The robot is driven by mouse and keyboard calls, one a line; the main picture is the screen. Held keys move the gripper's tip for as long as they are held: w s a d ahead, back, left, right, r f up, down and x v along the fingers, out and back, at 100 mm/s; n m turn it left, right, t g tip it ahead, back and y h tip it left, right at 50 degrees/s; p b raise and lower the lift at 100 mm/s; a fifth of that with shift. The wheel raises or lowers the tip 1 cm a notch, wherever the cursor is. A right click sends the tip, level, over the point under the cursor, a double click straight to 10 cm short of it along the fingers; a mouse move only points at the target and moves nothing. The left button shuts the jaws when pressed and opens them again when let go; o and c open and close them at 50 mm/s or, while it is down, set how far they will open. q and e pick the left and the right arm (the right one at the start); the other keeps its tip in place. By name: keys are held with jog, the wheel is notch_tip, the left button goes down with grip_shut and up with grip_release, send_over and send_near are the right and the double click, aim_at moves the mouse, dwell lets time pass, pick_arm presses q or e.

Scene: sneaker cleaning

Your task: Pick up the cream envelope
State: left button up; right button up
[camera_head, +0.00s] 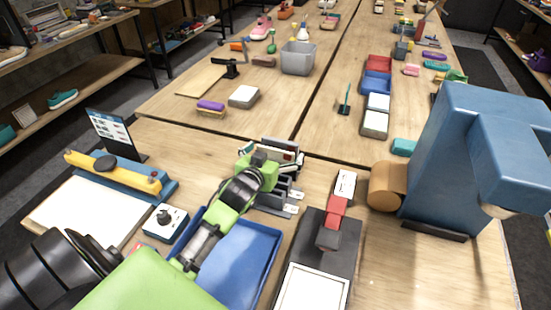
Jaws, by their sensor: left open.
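My left gripper (270,160), green and dark, reaches in from the lower left over a dark letter rack (290,195) with white labels on its front. It is open, and its fingers are at the rack's back part. A few pale flat pieces (288,149), white to cream with dark edges, stand upright in the rack right by the fingers. One of them may be the cream envelope, but I cannot tell which. The gripper hides part of the rack and its contents. I cannot tell whether the fingers touch a piece. My right gripper is not in view.
A blue tray (248,255) lies under my left arm. A paper trimmer (115,172) and a small sign (112,133) stand left. A dark device with a red part (338,212) and a large blue machine (455,150) stand right. Bare table lies around (400,275).

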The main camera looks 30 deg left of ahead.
pick_arm(q)
jog(key=shift+w, duration=0.2)
jog(key=c, duration=1.1)
